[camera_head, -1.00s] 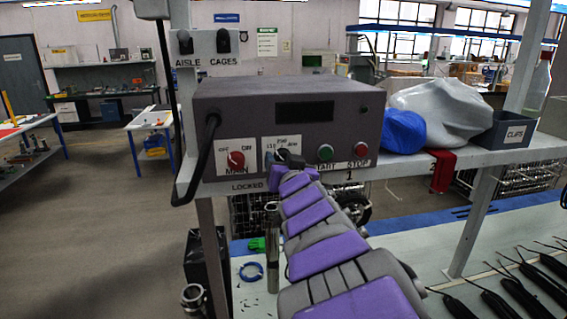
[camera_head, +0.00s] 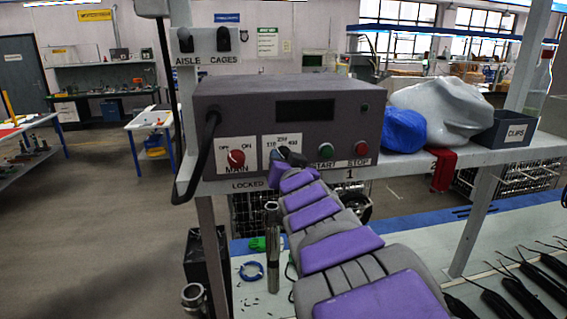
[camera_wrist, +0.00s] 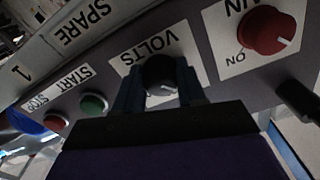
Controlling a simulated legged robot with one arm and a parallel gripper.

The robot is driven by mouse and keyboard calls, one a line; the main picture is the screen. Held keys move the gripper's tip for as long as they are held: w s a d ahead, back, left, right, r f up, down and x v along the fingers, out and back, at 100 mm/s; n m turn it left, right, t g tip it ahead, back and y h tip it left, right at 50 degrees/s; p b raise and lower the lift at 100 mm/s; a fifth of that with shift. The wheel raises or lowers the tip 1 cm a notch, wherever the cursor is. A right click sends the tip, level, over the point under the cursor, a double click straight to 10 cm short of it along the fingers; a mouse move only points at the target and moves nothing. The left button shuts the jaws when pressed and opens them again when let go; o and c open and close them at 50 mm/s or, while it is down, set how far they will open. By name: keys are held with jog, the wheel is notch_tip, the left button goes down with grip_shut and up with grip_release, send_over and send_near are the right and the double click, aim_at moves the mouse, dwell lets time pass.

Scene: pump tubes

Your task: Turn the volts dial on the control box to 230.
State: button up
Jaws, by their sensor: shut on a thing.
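The grey control box (camera_head: 230,105) sits on the shelf. Its volts plate (camera_head: 270,143) shows the marks 110, 230 and 400 in the head view. The black volts dial (camera_wrist: 160,70) shows in the wrist view, between the two fingers of my gripper (camera_wrist: 158,88), which is shut on it. A white pointer line on the dial points away from the word VOLTS, toward the gripper side. The number marks are hidden there by my gripper. In the head view my gripper (camera_head: 285,155) covers the dial.
The red main knob (camera_head: 236,158) is left of the volts plate. The green start button (camera_head: 325,152) and red stop button (camera_head: 361,148) are close on the right. A cable hangs at the box's left side. Blue and grey bags (camera_head: 404,131) lie right of the box.

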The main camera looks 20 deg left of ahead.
jog(key=shift+a+f+m+b, duration=0.1)
jog(key=shift+m+b, duration=0.85)
jog(key=shift+m, duration=2.95)
jog(key=o, duration=0.7)
jog(key=shift+c, duration=0.2)
jog(key=o, duration=0.4)
jog(key=shift+c, duration=0.2)
jog(key=shift+s, duration=0.1)
